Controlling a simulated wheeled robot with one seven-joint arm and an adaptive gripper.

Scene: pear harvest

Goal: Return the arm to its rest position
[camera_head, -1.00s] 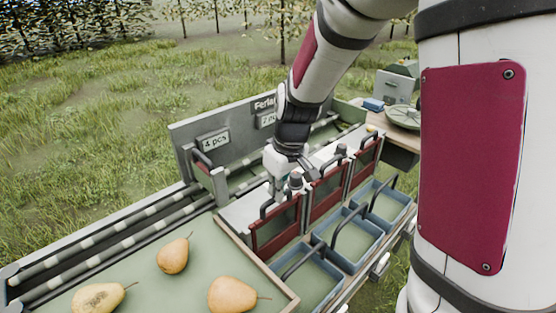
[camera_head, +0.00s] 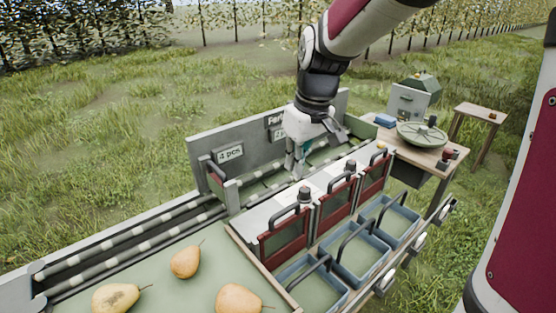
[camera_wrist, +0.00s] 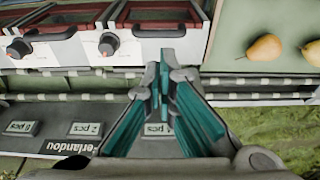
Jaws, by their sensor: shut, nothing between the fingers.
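My gripper (camera_head: 296,168) hangs at the end of my arm above the sorting bench, over the roller lane behind the red-framed gates. In the wrist view its teal-lined fingers (camera_wrist: 163,78) come together at the tips with nothing between them. The fingers are apart from the bench in the head view. My arm reaches in from the top of the head view, bent at a dark wrist joint. Several pears lie on the green tray surface at the lower left, such as one pear (camera_head: 186,262).
Red-framed gates with black handles (camera_head: 284,240) and knobs line the bench. Blue bins (camera_head: 358,262) stand in front of them. A sign panel (camera_head: 228,153) rises behind. Grass lies beyond.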

